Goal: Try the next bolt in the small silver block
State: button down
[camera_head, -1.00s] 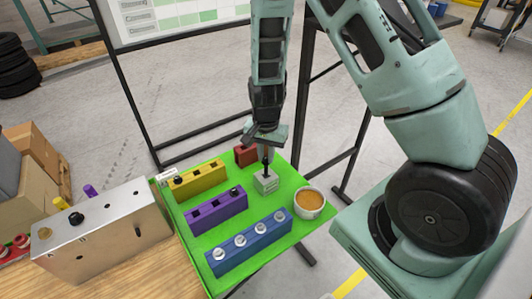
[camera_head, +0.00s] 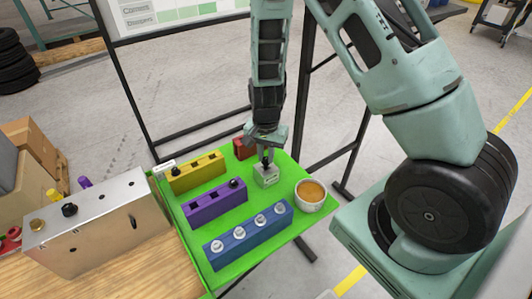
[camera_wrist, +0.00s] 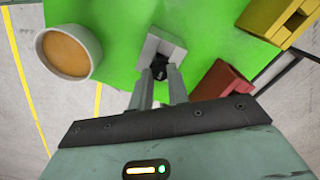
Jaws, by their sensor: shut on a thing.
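The small silver block (camera_head: 266,178) stands on the green mat (camera_head: 292,228), between the purple rack and the red block; it also shows in the wrist view (camera_wrist: 153,45). My gripper (camera_head: 265,158) points down just above it. In the wrist view, its two fingers (camera_wrist: 160,82) are closed around a black bolt (camera_wrist: 160,71). The bolt is upright at the block's top. I cannot tell how deep its shank sits, since the fingers and bolt head hide the hole.
A yellow rack (camera_head: 197,174) and a purple rack (camera_head: 214,208) each hold a black bolt. A blue rack (camera_head: 247,236) holds several silver bolts. A bowl (camera_head: 310,196) with orange-brown contents sits at right, a red block (camera_head: 243,149) behind. The silver chassis (camera_head: 105,228) stands left.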

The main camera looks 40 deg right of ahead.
jog(key=shift+f+b, duration=0.35)
jog(key=shift+f, duration=0.25)
jog(key=c, duration=1.3)
grip_release()
notch_tip(320, 180, up, 6)
jog(key=p, duration=0.5)
